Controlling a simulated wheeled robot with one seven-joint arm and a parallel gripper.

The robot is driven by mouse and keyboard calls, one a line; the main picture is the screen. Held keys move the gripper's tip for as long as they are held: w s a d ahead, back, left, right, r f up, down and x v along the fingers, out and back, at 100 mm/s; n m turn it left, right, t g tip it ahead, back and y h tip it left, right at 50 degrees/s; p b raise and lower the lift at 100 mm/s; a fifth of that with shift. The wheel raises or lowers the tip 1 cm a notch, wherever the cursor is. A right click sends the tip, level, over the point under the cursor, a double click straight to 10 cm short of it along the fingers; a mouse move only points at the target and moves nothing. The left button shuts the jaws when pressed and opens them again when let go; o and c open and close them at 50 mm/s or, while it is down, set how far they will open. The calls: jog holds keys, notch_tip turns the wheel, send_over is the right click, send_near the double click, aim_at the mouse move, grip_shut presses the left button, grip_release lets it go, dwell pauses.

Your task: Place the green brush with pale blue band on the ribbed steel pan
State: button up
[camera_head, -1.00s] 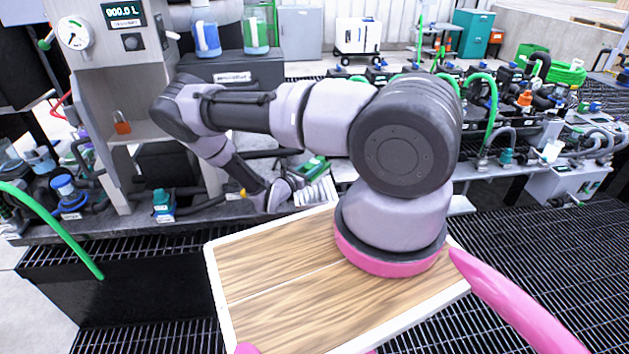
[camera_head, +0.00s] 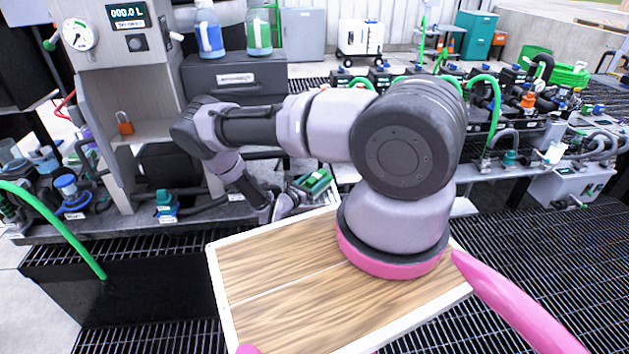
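My gripper (camera_head: 284,205) is low over the bench, just beyond the far edge of the wooden board. Its fingers are small, dark and partly merged with what lies around them. A green thing with a dark surround (camera_head: 315,182), perhaps the green brush, is just right of and beyond the gripper. I cannot make out a pale blue band, or whether the gripper touches or holds it. The ribbed steel pan cannot be told apart now; a pale ribbed surface showed there earlier.
A wood-topped board with a white rim (camera_head: 222,300) is in front. A grey cabinet (camera_head: 140,85) with a gauge stands left of the arm. Blue-capped fittings (camera_head: 167,205) stand on the bench. Green hoses (camera_head: 60,228) curve at left. Pumps and pipes crowd the right.

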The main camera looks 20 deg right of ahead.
jog(key=v, duration=1.2)
jog(key=shift+r, duration=0.1)
